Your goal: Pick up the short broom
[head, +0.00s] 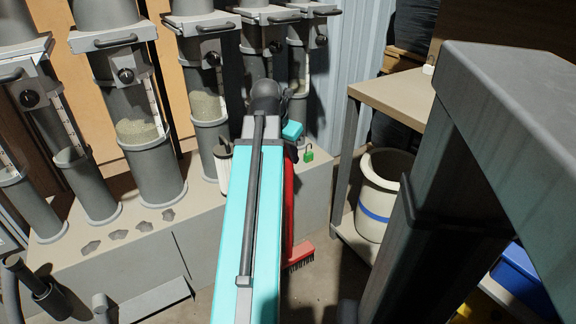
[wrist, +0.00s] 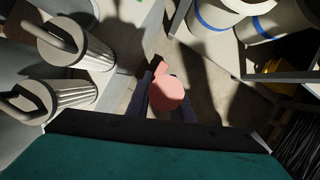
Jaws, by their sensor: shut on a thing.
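The short broom is red, with a straight handle (head: 289,195) and a head with dark bristles (head: 301,257). In the head view it hangs or stands upright just right of my turquoise arm, in front of the grey ledge, its head low near the floor. My arm hides part of the handle and my fingers. In the wrist view I look down on the round pink-red end of the broom (wrist: 170,92). The dark fingers of my gripper (wrist: 166,98) sit on either side of it, shut on it. I cannot tell whether the bristles touch the floor.
Grey tubes (head: 146,150) stand in a row on the ledge (head: 130,268) at left and behind. A green padlock (head: 308,154) is near the broom's top. A blue bin (head: 520,272) is lower right.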

